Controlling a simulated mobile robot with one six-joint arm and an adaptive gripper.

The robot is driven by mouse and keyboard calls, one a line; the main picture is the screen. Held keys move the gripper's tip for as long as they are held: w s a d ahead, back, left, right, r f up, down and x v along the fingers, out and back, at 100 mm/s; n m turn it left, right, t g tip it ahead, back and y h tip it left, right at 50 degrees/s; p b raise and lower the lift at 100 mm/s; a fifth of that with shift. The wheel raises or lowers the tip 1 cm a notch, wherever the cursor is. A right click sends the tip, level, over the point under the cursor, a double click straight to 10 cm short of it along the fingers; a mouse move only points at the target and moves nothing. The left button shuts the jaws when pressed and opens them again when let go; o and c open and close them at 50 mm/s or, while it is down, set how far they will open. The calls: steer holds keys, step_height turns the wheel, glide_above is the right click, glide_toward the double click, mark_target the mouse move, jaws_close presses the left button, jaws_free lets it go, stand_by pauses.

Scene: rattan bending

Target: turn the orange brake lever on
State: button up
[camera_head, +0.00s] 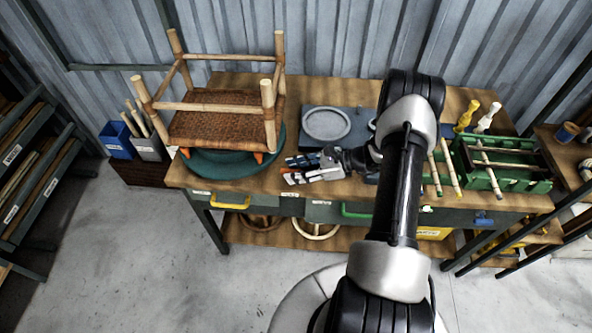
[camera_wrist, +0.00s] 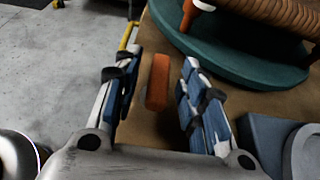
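The orange brake lever (camera_wrist: 157,82) shows in the wrist view as an upright orange bar beside the green turntable (camera_wrist: 225,62). My gripper (camera_wrist: 152,88) is open, with its blue and white fingers on either side of the lever and a visible gap to each. In the head view my gripper (camera_head: 302,170) is low over the bench, just right of the turntable (camera_head: 215,166).
A dark block with a round grey dish (camera_head: 326,123) lies behind my gripper. A green rack (camera_head: 505,158) with rods stands at the right of the bench (camera_head: 460,100). A yellow drawer handle (camera_head: 230,203) sticks out at the bench's front edge.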

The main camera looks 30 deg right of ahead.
steer(key=shift+c, duration=0.2)
jaws_close()
steer(key=shift+s+r+m+t, duration=0.1)
steer(key=shift+m+t, duration=0.3)
steer(key=shift+s+a+m+t+h+p, duration=0.15)
steer(key=shift+m+t+h+p, duration=0.5)
steer(key=shift+m+h, duration=0.35)
steer(key=m+t+h, duration=0.1)
steer(key=h, duration=0.1)
steer(key=m+t+h, duration=0.1)
steer(key=m, duration=0.1)
steer(key=shift+s+a+m+t+h, duration=0.1)
steer(key=shift+a+m+t+h, duration=0.2)
steer(key=shift+h, duration=0.1)
steer(key=m+h, duration=0.1)
steer(key=m+t+h+b, duration=0.1)
steer(key=m+h, duration=0.1)
steer(key=shift+a+h, duration=0.2)
steer(key=shift+h, duration=0.1)
steer(key=shift+m+h, duration=1.2)
steer(key=shift+h, duration=0.1)
